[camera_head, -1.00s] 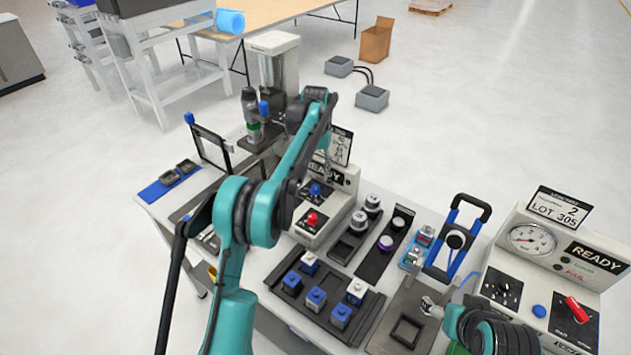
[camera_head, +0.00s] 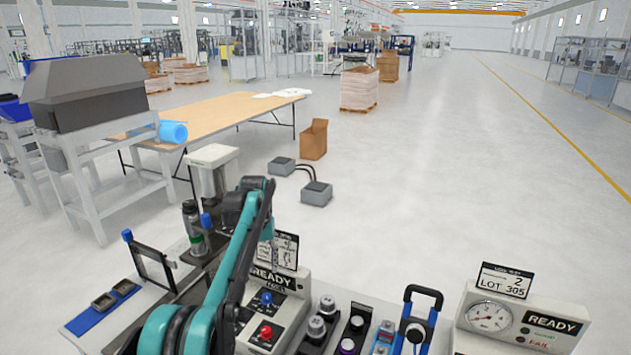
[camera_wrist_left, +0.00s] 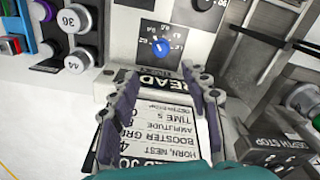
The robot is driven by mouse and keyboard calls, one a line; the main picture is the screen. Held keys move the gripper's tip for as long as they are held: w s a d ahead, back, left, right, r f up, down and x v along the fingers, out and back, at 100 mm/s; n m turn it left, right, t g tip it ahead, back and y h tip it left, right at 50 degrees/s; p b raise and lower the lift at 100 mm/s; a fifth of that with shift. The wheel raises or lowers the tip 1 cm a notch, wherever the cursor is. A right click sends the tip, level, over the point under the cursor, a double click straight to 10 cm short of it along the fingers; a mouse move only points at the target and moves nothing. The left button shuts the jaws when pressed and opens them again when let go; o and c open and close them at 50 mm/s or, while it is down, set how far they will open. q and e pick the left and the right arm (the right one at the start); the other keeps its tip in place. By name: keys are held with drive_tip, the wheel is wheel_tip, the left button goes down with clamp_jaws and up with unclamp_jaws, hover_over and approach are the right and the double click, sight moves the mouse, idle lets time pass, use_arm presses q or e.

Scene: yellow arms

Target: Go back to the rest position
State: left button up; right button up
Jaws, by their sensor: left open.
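My left arm rises from the bottom of the head view, its teal link leaning up and right to a dark wrist. Beyond the fingers are a printed job placard (camera_wrist_left: 155,125) and a READY panel with a blue knob (camera_wrist_left: 161,46). In the head view the fingers are largely hidden by the arm, near the READY station (camera_head: 268,322). My right arm and gripper are out of view.
A press with a white column (camera_head: 213,170) stands behind the left arm. A gauge box (camera_head: 520,325) with a LOT 305 card is at the right. Beyond the bench, the floor is open at the right.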

use_arm(q)
drive_tip(key=s+d+r+t+b, duration=0.1)
drive_tip(key=s+r+t, duration=0.15)
drive_tip(key=s, duration=0.75)
drive_tip(key=s+d+r+t+b, duration=0.1)
drive_tip(key=s+r, duration=0.2)
drive_tip(key=s, duration=0.6)
drive_tip(key=s+f+t, duration=0.1)
drive_tip(key=s+f, duration=0.4)
drive_tip(key=s, duration=0.4)
drive_tip(key=s+d+f+t+b, duration=0.1)
drive_tip(key=s+f+t, duration=0.1)
drive_tip(key=s+f, duration=0.4)
drive_tip(key=s, duration=0.2)
drive_tip(key=shift+s+f+m, duration=0.15)
drive_tip(key=shift+s+m, duration=0.25)
